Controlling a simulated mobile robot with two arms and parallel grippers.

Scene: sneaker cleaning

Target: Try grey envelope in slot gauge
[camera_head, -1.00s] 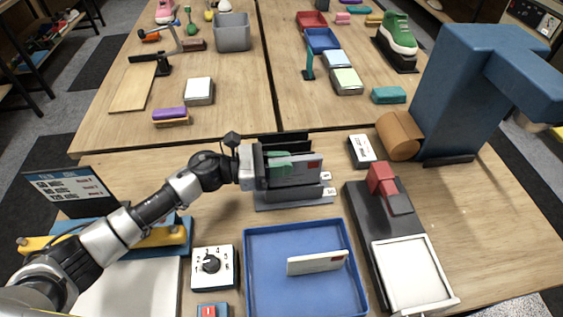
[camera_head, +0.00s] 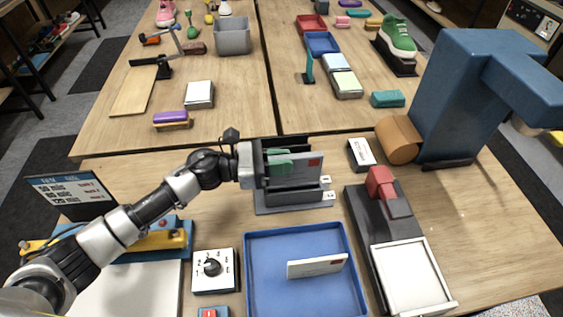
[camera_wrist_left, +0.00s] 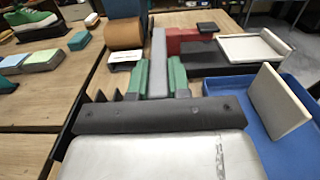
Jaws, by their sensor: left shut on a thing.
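My left gripper (camera_head: 283,163) is shut on the grey envelope (camera_head: 309,171), which stands upright with a red mark near its upper corner. It is at the dark slot gauge (camera_head: 292,206), among its upright dividers. I cannot tell whether its lower edge is inside a slot. In the left wrist view the green fingertips (camera_wrist_left: 158,78) clasp the envelope (camera_wrist_left: 158,48), seen edge-on. Some gauge dividers (camera_wrist_left: 100,97) show at the left there. My right gripper is not in view.
A blue tray (camera_head: 262,290) in front holds a pale envelope (camera_head: 316,266). A dark scale-like device with a white tray (camera_head: 408,278) stands right of it. A dial box (camera_head: 213,270) is left. A tall blue machine (camera_head: 455,95) and brown roll (camera_head: 400,140) stand at right.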

